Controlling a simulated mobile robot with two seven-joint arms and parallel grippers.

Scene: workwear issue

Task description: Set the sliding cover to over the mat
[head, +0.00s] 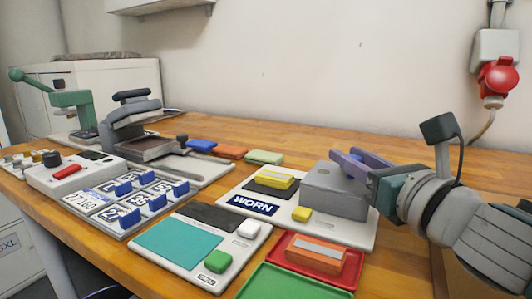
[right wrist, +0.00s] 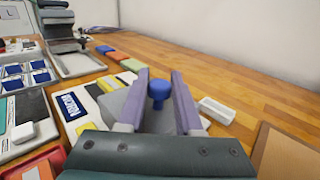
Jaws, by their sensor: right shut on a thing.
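The sliding cover (head: 335,190) is a grey box at the right end of the white board labelled WORN (head: 230,198). The dark mat (head: 254,186) lies on the same board, left of the cover and apart from it, with a yellow block (head: 277,177) on it. My right gripper (head: 346,163) is above the cover. In the right wrist view its purple fingers (right wrist: 158,98) are shut on the cover's blue knob (right wrist: 158,86). The cover's body is partly hidden by the fingers. My left gripper is not in view.
A small yellow block (head: 301,214) sits on the board in front of the cover. A red tray (head: 350,277) holding an orange-grey piece and a green tray (head: 290,284) lie nearer. A teal-and-black panel (head: 180,244) lies to the left. Bare table shows behind the board.

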